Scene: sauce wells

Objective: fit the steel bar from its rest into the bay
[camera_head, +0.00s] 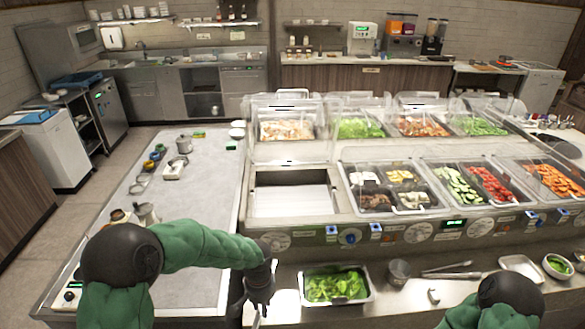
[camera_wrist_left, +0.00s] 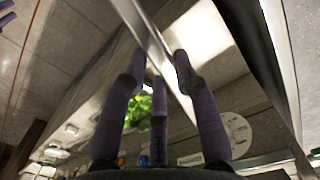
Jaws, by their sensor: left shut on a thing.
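My left gripper (camera_head: 262,296) is at the front edge of the counter, pointing down, left of the lettuce pan. In the left wrist view my left gripper (camera_wrist_left: 158,62) is shut on the steel bar (camera_wrist_left: 150,36), a long shiny strip running between the fingertips from the top edge down to the right. In the head view the bar is mostly hidden, with only a thin bright sliver below the gripper. An open bay (camera_head: 290,202) with a pale floor lies in the sauce counter, beyond and above the gripper in the picture. My right gripper is out of view; only part of that arm shows at lower right.
A lettuce pan (camera_head: 336,287) stands right of the left gripper, with a steel cup (camera_head: 399,271) and tongs (camera_head: 450,270) further right. Filled food wells (camera_head: 465,186) lie right of the bay. The grey worktop (camera_head: 205,190) at left has mostly free room.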

